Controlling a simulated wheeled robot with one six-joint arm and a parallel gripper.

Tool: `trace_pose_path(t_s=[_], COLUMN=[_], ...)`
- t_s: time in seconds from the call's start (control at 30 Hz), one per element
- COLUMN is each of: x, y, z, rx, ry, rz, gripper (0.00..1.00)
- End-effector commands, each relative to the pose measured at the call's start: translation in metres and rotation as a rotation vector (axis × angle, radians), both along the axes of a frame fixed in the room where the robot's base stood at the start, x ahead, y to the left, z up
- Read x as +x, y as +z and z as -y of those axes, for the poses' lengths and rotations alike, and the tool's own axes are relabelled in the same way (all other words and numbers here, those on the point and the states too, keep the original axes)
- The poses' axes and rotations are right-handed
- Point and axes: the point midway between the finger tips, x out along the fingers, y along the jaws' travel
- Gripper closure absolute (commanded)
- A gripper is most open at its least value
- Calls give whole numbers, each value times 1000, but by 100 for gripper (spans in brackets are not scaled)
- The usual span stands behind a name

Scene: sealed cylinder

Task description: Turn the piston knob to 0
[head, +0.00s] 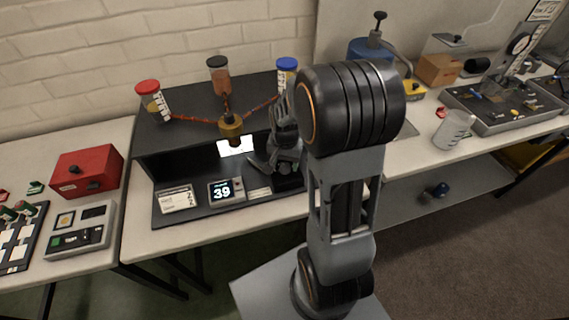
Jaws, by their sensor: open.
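I cannot tell for certain which part is the piston knob. At the far right, a grey apparatus (500,105) carries a clear upright part (519,55) with a dark round part beside it; details there are too small to read. A blue vessel (370,50) at the back has a black knob (380,16) on top and a grey pipe. My gripper (262,166) is open at the front of the black bench stand, partly hidden by my arm. It is far left of the grey apparatus and appears empty.
A red box (87,172) and grey device (83,230) are left. A clear beaker (453,130) stands right. Floor (460,250) is open at right.

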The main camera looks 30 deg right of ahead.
Motion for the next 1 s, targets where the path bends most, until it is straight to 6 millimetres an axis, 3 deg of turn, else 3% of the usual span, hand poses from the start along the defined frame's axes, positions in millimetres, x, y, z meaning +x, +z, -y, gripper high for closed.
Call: trace_pose_path(t_s=[0.47,1.0], x=[0,0], y=[-10,-10], z=[0,0], rx=[0,0], ry=[0,1], rz=[0,0], gripper=[39,88])
